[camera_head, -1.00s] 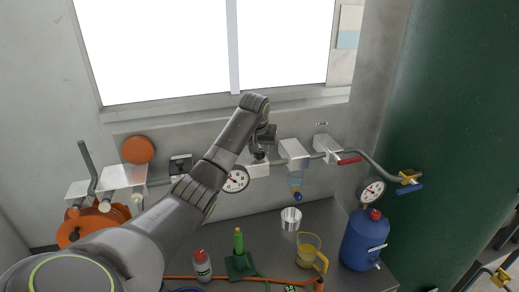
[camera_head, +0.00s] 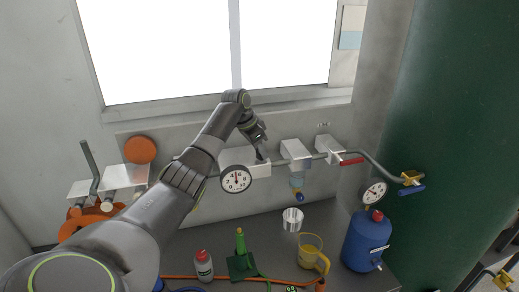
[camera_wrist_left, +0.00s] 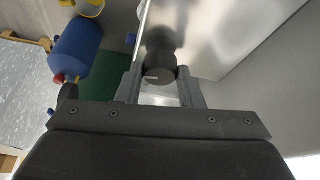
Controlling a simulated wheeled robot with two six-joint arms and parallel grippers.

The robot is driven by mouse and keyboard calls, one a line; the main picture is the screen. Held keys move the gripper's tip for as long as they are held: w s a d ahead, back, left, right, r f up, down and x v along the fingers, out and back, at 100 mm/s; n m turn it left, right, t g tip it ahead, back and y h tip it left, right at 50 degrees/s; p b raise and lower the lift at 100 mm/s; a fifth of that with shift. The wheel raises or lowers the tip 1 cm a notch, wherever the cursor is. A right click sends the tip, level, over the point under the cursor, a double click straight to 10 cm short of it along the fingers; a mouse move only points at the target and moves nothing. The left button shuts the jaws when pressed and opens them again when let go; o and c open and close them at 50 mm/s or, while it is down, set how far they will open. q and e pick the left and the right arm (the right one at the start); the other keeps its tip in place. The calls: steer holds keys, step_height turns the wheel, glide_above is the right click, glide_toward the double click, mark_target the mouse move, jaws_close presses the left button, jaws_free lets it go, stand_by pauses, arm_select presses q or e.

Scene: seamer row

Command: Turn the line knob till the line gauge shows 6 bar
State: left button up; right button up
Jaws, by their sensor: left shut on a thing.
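The line gauge (camera_head: 236,179) is a white round dial with a black rim on the front of a pale regulator box (camera_head: 258,170) on the wall pipe. Its needle points roughly straight up; the numbers are too small to read. My left gripper (camera_head: 260,155) reaches down from above onto the top of this box. In the left wrist view the dark round line knob (camera_wrist_left: 160,75), with a short pale mark, sits between the two fingers of my left gripper (camera_wrist_left: 161,88), which is shut on it. The head view mostly hides the knob. My right gripper is not in view.
Another pale box (camera_head: 295,152) with a blue-tipped bowl and a red-handled valve (camera_head: 350,161) sit to the right on the pipe. Below are a blue tank (camera_head: 364,243) with its own gauge (camera_head: 374,192), a yellow jug (camera_head: 311,252), a metal cup (camera_head: 292,219) and a bottle (camera_head: 204,265).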

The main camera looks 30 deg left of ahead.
arm_select(q)
steer(key=shift+m+h, duration=0.3)
steer(key=shift+m, duration=0.8)
steer(key=shift+w, duration=0.1)
steer(key=o, duration=1)
steer(key=shift+c, duration=0.2)
steer(key=b+v, duration=0.4)
steer(key=v, duration=1.3)
steer(key=shift+w+r, duration=0.3)
steer(key=shift+w, duration=0.05)
